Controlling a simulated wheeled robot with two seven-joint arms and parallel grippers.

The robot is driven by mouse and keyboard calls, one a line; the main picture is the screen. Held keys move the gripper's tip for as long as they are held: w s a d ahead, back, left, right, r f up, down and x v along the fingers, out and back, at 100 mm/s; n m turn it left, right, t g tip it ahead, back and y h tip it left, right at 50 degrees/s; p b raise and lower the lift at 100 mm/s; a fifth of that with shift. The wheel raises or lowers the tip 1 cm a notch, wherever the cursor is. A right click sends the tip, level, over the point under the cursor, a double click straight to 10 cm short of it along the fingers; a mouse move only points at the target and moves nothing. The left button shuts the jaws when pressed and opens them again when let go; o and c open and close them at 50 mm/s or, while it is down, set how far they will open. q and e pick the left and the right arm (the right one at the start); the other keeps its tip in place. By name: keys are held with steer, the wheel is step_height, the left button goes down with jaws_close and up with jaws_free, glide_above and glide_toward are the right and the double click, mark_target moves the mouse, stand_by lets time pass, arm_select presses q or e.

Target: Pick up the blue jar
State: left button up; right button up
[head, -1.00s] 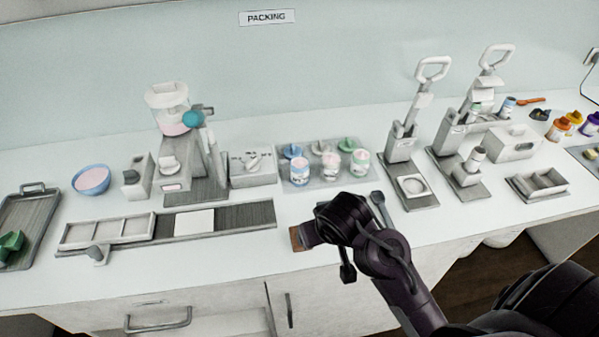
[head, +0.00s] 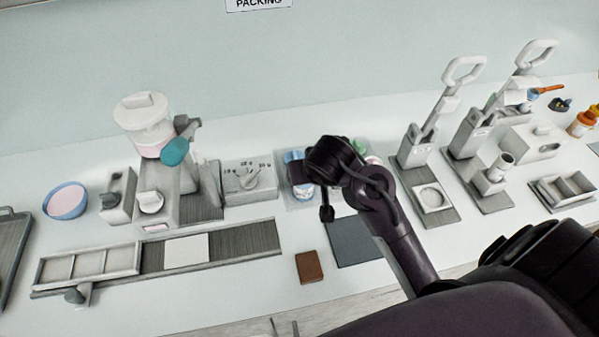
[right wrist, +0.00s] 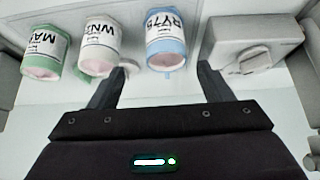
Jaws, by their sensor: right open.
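My left gripper is not in view.
A grey control box (right wrist: 245,45) stands close to the blue jar; it also shows in the head view (head: 250,185). Lever presses (head: 425,160) stand to the right. A brown block (head: 309,267) and dark mat (head: 355,240) lie nearer the counter's front.

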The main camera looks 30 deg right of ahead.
steer(key=x, duration=0.4)
steer(key=shift+s+a+f, duration=0.1)
steer(key=shift+a+f, duration=0.25)
steer(key=shift+f, duration=0.05)
steer(key=shift+x, duration=1.15)
steer(key=c, duration=1.1)
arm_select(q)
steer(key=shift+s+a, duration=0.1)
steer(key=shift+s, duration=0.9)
arm_select(e)
steer(key=shift+r, duration=0.1)
